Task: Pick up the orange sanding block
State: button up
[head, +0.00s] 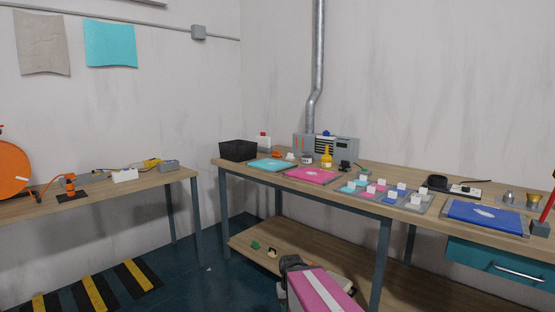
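A small orange block (277,153), which looks like the sanding block, lies on the long wooden workbench (375,190). It sits toward the back left, just right of a black crate (238,150) and behind a cyan flat pad (271,165). It is small in the picture, so its exact shape is hard to tell. A small white item (290,156) is close to its right. The fingers of my gripper do not show in the head view. Only a pink and dark part of my own body shows at the bottom middle, well short of the block.
A white box with a red top (263,142) stands behind the block. The bench's lower shelf (300,259) holds small items. A second table (100,186) stands left, with floor between.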

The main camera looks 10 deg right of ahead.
aim_at(276, 154)
jog(key=i+z, duration=0.1)
jog(key=i, duration=0.4)
jog(key=i+j+z, duration=0.15)
jog(key=i, duration=0.35)
jog(key=z, duration=1.95)
jog(key=u, duration=1.85)
